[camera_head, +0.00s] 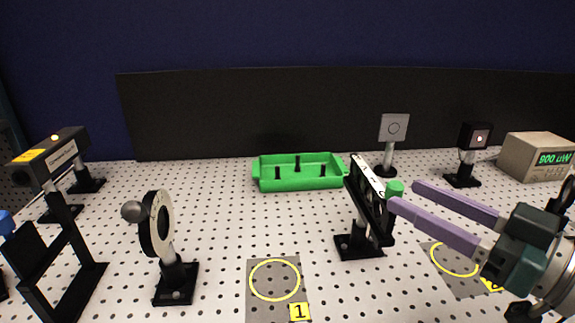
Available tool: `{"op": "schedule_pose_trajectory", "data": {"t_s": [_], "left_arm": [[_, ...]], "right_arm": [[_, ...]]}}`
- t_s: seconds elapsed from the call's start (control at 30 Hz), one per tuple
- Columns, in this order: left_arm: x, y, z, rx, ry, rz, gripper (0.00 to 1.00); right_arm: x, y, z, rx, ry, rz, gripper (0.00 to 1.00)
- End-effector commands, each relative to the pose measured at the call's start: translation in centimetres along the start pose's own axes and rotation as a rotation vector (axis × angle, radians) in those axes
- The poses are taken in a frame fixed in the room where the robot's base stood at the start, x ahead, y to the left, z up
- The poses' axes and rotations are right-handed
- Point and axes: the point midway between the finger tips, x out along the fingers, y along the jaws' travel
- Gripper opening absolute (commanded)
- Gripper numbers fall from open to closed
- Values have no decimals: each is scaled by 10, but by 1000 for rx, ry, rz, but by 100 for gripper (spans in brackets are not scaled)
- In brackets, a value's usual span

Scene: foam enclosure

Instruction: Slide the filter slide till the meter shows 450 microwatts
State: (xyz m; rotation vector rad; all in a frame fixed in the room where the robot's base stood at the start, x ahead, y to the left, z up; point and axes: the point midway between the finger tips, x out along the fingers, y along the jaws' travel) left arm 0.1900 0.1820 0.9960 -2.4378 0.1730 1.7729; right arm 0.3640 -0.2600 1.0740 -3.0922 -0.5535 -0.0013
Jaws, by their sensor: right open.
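The filter slide (366,199) is a dark bar with a light, marked top edge on a black post mount, right of the middle. A green knob (395,188) sits at its right side. My right gripper (404,196) has two long purple fingers, comes in from the right and is open. Its fingertips are at the knob; I cannot tell whether the knob is between them or touched. The meter (534,156) is a beige box at the far right, and its green display reads 800 µW. My left gripper is not in view.
A green tray (300,185) stands behind the middle. A round wheel mount (158,225) and a black laser-like box (49,157) are at left. A square plate (394,128) and a sensor head (476,137) stand at back right. The pegboard's middle front is clear around the yellow ring (275,261).

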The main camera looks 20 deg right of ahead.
Motion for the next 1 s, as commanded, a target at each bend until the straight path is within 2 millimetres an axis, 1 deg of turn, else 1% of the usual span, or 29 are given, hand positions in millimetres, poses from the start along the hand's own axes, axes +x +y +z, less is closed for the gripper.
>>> {"op": "schedule_pose_trajectory", "data": {"t_s": [0.03,0.1,0.2,0.33,0.5,0.77,0.87,1.0], "left_arm": [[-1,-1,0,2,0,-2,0],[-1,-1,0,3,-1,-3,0],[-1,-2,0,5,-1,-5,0],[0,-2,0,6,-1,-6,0],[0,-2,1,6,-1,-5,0],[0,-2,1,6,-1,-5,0],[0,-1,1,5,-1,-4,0],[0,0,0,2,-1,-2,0]], "right_arm": [[11,0,-2,0,6,0,57],[24,0,-2,-1,4,0,57],[41,0,-1,0,3,1,57],[58,0,0,1,2,1,57],[69,0,0,0,-1,1,57],[70,0,0,0,-1,1,57],[70,0,0,0,-1,1,48],[70,0,0,0,-1,1,32]]}}
